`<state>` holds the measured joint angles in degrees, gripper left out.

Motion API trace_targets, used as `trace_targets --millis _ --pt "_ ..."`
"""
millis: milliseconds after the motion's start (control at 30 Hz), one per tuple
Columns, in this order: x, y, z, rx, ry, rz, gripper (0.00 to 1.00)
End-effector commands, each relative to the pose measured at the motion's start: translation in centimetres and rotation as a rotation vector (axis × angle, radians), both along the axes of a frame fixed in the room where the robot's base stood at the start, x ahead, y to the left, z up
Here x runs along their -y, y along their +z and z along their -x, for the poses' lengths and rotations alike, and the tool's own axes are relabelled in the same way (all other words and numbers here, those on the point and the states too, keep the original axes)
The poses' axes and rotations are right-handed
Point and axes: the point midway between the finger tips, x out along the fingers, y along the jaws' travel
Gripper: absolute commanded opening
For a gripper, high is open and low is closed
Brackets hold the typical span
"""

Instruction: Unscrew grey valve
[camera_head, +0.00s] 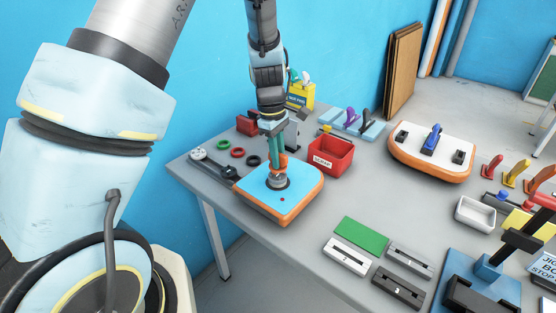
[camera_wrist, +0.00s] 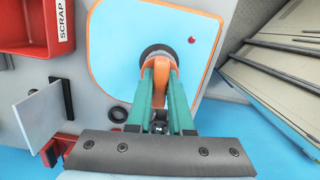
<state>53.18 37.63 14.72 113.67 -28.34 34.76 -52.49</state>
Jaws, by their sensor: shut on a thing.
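The blue inflatable board with an orange rim (camera_head: 300,200) lies flat near the table's left end. The grey valve (camera_head: 277,181) stands up from its top, with a dark ring at its base. My gripper (camera_head: 277,153) points down above the valve, its green fingers shut on an orange piece (camera_head: 282,162). That piece sits directly over the valve; whether it is seated on it I cannot tell. In the wrist view the orange piece (camera_wrist: 158,62) shows between the fingers (camera_wrist: 162,75) and partly hides the valve. The board (camera_wrist: 115,35) surrounds it, with a small red dot.
A red scrap bin (camera_head: 330,157) stands behind right of the board. Green, red and black rings (camera_head: 238,152) and a grey tool (camera_head: 210,163) lie to its left. Another white and orange board (camera_head: 400,157) is at the back right. Flat blocks (camera_head: 362,235) lie to the front right.

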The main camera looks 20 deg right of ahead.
Motion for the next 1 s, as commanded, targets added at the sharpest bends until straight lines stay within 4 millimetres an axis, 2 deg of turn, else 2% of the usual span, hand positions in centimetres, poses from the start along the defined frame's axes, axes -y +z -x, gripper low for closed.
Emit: trace_targets --millis 633,1000 --pt "0.0 3.2 0.0 0.002 -0.002 0.001 0.0" --pt "0.0 3.6 -0.1 0.002 -0.001 0.001 0.0"
